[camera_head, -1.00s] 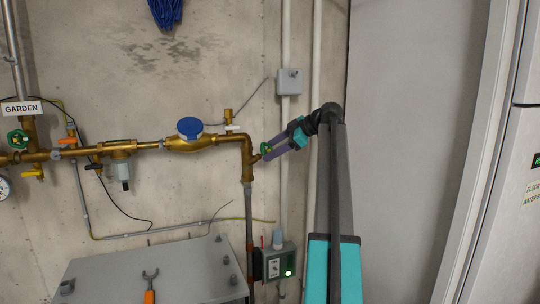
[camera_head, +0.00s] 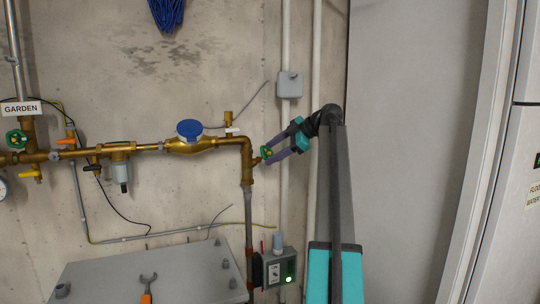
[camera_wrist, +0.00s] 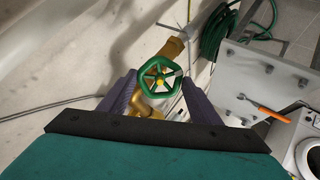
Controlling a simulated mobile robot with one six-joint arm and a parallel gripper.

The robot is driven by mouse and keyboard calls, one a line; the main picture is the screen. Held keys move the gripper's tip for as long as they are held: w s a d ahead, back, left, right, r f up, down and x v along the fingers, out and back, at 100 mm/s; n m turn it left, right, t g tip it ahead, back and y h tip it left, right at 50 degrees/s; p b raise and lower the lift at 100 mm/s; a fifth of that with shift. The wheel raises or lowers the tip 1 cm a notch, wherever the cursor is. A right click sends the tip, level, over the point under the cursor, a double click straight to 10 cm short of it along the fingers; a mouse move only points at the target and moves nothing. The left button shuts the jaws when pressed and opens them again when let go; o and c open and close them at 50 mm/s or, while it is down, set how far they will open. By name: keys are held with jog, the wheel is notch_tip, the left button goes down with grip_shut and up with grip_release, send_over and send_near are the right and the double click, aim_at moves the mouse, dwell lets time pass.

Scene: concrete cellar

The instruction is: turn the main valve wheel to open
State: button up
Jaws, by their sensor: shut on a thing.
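The green valve wheel (camera_head: 266,153) sits on a brass fitting at the right end of the brass pipe run. In the wrist view the wheel (camera_wrist: 148,68) shows face-on, with open spokes and a yellow hub. My gripper (camera_head: 270,156) reaches it from the right, its purple fingers on either side of the rim. In the wrist view my gripper (camera_wrist: 160,84) has one finger left and one right of the wheel, shut on it. The exact contact spots are partly hidden.
A second green wheel (camera_head: 16,139) is under the GARDEN sign (camera_head: 21,108). A blue-capped meter (camera_head: 190,131) is left of my gripper. A green-lit control box (camera_head: 279,267) and grey cabinet (camera_head: 150,270) with an orange-handled wrench (camera_head: 147,288) are below.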

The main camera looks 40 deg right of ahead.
jog(key=shift+f+n+b, duration=0.15)
jog(key=shift+n+b, duration=0.45)
jog(key=shift+b, duration=0.15)
jog(key=shift+n+b, duration=1.55)
jog(key=shift+n, duration=0.15)
jog(key=shift+b, duration=0.35)
jog(key=shift+n+b, duration=0.8)
jog(key=shift+n, duration=1.8)
jog(key=shift+n, duration=2)
